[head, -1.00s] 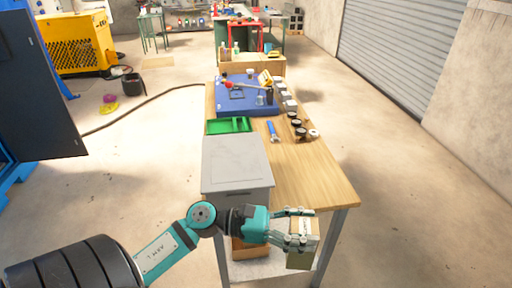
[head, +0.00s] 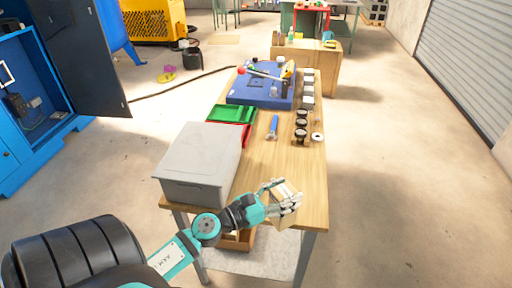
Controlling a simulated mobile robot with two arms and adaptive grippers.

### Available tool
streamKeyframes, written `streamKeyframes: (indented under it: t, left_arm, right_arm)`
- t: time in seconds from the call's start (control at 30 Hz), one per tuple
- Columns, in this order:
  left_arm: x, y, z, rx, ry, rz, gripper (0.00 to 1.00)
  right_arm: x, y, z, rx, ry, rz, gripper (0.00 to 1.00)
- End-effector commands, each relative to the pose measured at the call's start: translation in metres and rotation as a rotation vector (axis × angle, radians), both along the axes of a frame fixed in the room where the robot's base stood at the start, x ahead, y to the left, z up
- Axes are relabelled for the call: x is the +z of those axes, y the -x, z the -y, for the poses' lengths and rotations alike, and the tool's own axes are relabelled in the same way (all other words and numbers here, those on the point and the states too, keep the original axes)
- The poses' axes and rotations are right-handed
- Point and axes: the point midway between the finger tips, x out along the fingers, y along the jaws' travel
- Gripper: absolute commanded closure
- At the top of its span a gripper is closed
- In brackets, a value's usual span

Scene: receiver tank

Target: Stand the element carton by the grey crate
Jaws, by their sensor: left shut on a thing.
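The grey crate (head: 186,184) stands closed on the near left of the wooden table. My left gripper (head: 283,200) is shut on the element carton (head: 286,213), a small tan box. It holds the carton to the right of the crate, at the table's near end. The fingers hide part of the carton, and it looks tilted. I cannot tell whether it touches the tabletop. My right gripper is not in view.
A green tray (head: 232,113) and a red tray (head: 246,130) lie behind the crate. Bare wood (head: 275,160) is free right of the crate.

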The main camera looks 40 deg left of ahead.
Motion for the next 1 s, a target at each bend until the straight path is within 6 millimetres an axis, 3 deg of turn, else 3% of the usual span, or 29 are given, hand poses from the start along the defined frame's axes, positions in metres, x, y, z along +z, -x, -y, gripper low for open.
streamKeyframes:
  t: [0.2, 0.4, 0.67, 0.77, 1.0]
  left_arm:
    - [-0.022, 0.003, -0.041, 0.251, 0.004, 0.002, 1.00]
    - [-0.029, 0.007, -0.054, 0.325, -0.006, 0.002, 1.00]
    - [-0.039, 0.013, -0.075, 0.461, -0.001, 0.005, 1.00]
    - [-0.038, -0.002, -0.080, 0.472, -0.001, 0.008, 1.00]
    - [-0.044, -0.066, -0.090, 0.471, -0.002, 0.010, 1.00]
  right_arm:
    - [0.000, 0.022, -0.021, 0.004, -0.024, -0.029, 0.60]
    - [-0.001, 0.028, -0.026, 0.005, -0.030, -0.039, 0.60]
    - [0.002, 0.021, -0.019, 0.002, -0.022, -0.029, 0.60]
    - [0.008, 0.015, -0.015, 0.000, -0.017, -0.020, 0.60]
    - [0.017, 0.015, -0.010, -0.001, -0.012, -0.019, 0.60]
